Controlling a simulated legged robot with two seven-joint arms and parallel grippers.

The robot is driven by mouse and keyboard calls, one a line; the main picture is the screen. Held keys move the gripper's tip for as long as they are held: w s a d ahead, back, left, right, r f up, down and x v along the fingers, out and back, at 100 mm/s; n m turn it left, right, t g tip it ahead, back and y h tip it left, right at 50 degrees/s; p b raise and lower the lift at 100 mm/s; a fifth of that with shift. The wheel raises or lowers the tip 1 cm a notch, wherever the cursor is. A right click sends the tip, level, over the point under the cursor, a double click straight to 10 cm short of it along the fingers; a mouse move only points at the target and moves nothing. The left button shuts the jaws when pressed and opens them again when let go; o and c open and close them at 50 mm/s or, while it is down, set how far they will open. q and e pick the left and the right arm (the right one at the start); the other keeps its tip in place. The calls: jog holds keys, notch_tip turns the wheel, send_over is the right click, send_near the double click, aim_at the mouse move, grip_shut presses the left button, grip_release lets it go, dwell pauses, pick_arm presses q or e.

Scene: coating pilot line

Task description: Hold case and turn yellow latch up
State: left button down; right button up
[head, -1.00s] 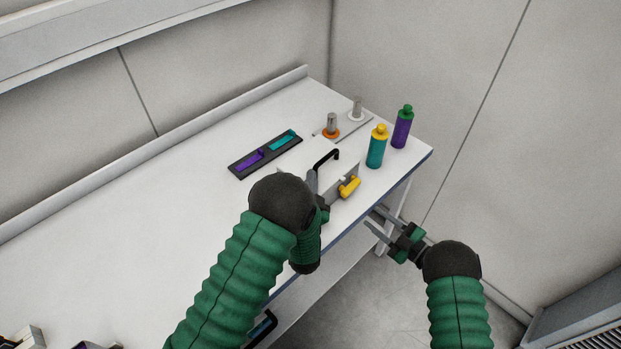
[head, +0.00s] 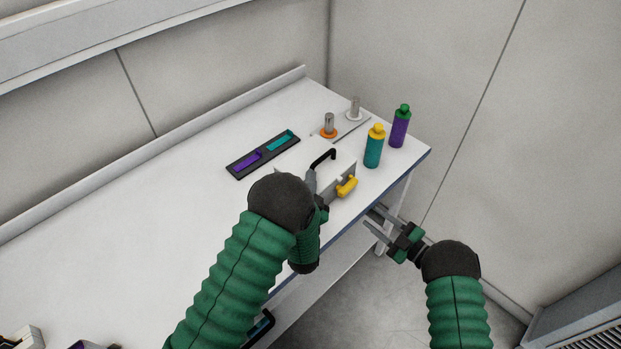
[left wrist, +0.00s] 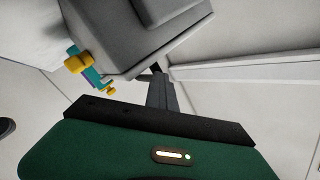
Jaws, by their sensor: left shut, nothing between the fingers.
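The pale case stands on the white bench near its front edge, with a black handle (head: 322,160) on top and a yellow latch (head: 346,187) on its front. In the left wrist view the case (left wrist: 145,35) looks grey, with the latch (left wrist: 76,61) at its left side. My left gripper (head: 311,184) is beside the case, mostly hidden by its own arm. In the left wrist view its dark fingers (left wrist: 161,92) are together and empty; contact with the case cannot be told. My right gripper (head: 375,224) is open and empty, off the bench's front edge.
A teal bottle (head: 373,150) with a yellow cap and a purple bottle (head: 399,129) with a green cap stand right of the case. Behind it are a black tray (head: 233,170) and a plate with two metal posts (head: 329,123). The bench's left half is mostly clear.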

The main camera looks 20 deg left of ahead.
pick_arm(q)
jog(key=shift+a, duration=0.2)
pick_arm(e)
jog(key=shift+a, duration=0.2)
pick_arm(q)
jog(key=c, duration=1.7)
grip_release()
jog(key=shift+a, duration=0.15)
pick_arm(e)
jog(key=shift+a, duration=0.1)
pick_arm(q)
jog(key=shift+s+d, duration=0.1)
jog(key=shift+d, duration=0.1)
